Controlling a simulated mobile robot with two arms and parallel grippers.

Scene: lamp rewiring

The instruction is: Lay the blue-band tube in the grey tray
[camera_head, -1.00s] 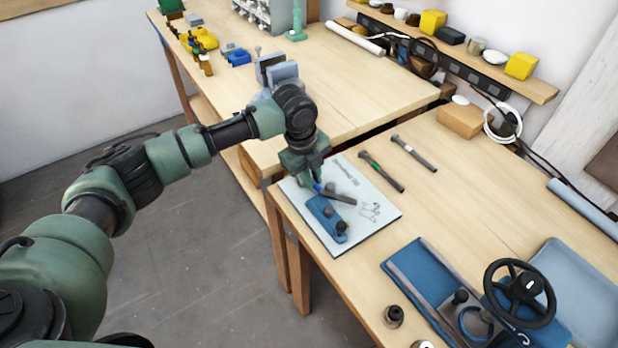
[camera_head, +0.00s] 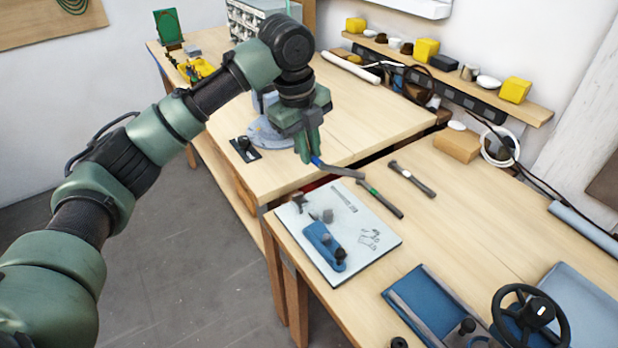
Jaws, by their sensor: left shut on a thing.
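My left gripper (camera_head: 311,158) points down and is shut on the blue-band tube (camera_head: 344,171). The tube is dark grey with a blue band at the gripper end. It sticks out to the right and is held above the far end of the bench. A grey-blue tray (camera_head: 592,293) lies at the right edge, partly cut off by the frame and partly behind a black handwheel. A green-band tube (camera_head: 381,198) and another dark tube (camera_head: 412,180) lie on the bench right of the gripper. My right gripper is not in view.
A white printed board (camera_head: 376,243) carries a blue fixture (camera_head: 324,246) with dark knobs. A blue tray (camera_head: 416,297) and the black handwheel (camera_head: 530,316) stand at the lower right. A wooden block (camera_head: 457,146) is at the back. The bench middle is clear.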

